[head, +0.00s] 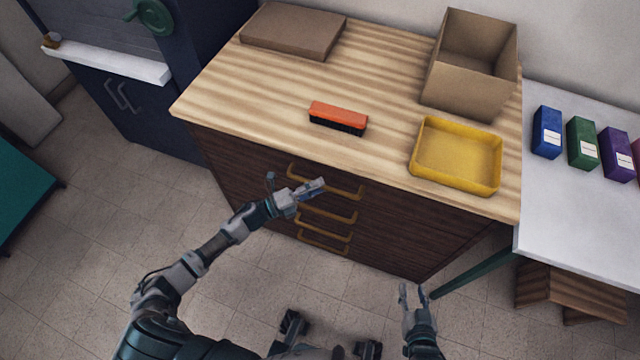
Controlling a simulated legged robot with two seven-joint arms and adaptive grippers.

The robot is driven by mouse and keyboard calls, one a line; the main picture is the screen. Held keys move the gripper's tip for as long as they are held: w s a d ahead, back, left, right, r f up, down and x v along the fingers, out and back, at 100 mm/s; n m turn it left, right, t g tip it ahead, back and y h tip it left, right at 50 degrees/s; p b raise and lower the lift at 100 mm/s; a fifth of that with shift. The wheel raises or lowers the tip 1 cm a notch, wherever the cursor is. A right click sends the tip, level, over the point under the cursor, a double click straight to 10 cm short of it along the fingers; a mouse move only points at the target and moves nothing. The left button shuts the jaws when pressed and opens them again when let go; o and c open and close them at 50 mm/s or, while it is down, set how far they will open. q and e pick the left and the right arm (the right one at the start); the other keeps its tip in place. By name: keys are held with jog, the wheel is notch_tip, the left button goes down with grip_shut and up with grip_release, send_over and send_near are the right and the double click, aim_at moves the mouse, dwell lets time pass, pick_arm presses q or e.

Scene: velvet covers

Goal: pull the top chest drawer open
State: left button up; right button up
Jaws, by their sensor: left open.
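The chest (240,165) has a dark wood front and a pale striped top. Its top drawer has a long yellow handle (345,190) and looks closed, flush with the front. My left gripper (297,184) is open in front of the top drawer, near the left part of that handle. One finger overlaps the handle in the picture; I cannot tell whether it touches.
On the chest top are a red-orange brush (338,114), a yellow tray (455,185), an open cardboard box (465,85) and a flat brown box (292,32). A white table (575,215) with coloured boxes stands right. A dark blue cabinet (130,110) stands left. The floor before the chest is clear.

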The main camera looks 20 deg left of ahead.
pick_arm(q)
jog(key=shift+w+d+r, duration=0.1)
jog(key=shift+w+d, duration=0.15)
jog(key=shift+d, duration=0.25)
jog(key=shift+w+d+r, duration=0.1)
jog(key=shift+w+d, duration=0.1)
jog(key=shift+d, duration=0.25)
jog(key=shift+a, duration=0.25)
jog(key=shift+a+f, duration=0.1)
jog(key=shift+a, duration=0.25)
grip_shut()
jog(key=shift+d, duration=0.15)
pick_arm(e)
jog(key=shift+r, duration=0.15)
pick_arm(q)
jog(key=shift+s+d, duration=0.1)
jog(key=shift+s, duration=0.1)
